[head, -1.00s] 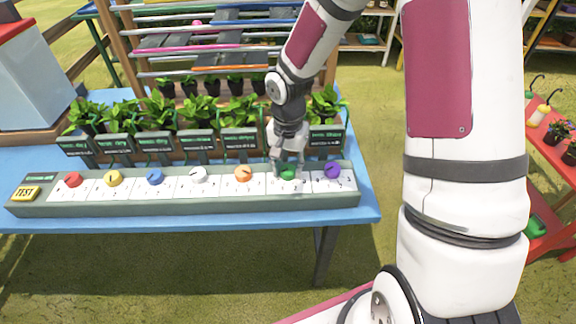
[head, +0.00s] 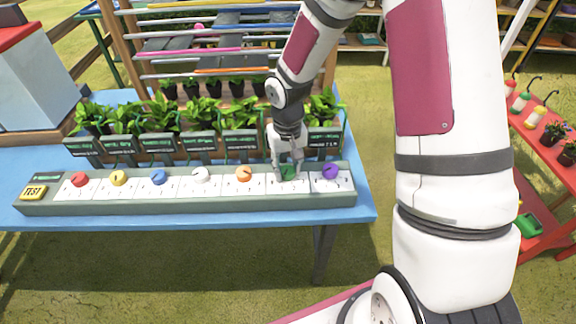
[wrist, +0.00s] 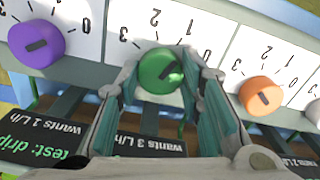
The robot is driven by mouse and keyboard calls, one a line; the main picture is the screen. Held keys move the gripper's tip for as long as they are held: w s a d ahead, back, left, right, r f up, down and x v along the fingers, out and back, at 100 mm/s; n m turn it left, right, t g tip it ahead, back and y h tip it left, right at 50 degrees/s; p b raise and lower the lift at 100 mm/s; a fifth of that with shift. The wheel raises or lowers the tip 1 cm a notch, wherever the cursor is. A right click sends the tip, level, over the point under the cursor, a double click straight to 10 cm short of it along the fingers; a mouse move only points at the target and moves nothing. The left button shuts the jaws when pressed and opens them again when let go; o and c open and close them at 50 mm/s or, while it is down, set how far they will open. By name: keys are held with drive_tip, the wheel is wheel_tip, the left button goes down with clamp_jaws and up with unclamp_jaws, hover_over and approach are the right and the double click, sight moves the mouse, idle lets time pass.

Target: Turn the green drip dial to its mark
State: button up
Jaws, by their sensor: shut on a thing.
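The green dial (wrist: 160,71) sits on its white scale plate on the long control box. In the wrist view its dark pointer line points to the upper right. The plate's printed 3 is at upper left, the 2 above and lower numbers to the right. My gripper (wrist: 166,80) is shut on the green dial, one finger on each side. In the head view my gripper (head: 288,170) comes down from above and hides part of the green dial (head: 288,173). The sign below the dial in the wrist view (wrist: 151,145) reads "wants 3 L/h".
The purple dial (head: 330,172) and orange dial (head: 244,174) stand close on either side. White, blue, yellow and red dials continue left to a yellow TEST button (head: 33,192). Signs and potted plants (head: 160,115) stand behind the box on the blue table (head: 365,205).

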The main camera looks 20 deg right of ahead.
sight(287, 169)
drive_tip(key=n+p, duration=0.1)
drive_tip(key=n, duration=0.3)
drive_tip(key=shift+r+n, duration=0.1)
drive_tip(key=shift+n, duration=0.2)
drive_tip(key=shift+w+n+p, duration=0.1)
drive_tip(key=shift+n+p, duration=0.5)
drive_tip(key=shift+n, duration=1.3)
drive_tip(key=o, duration=1.2)
wheel_tip(287, 169, up, 12)
drive_tip(key=shift+f, duration=0.1)
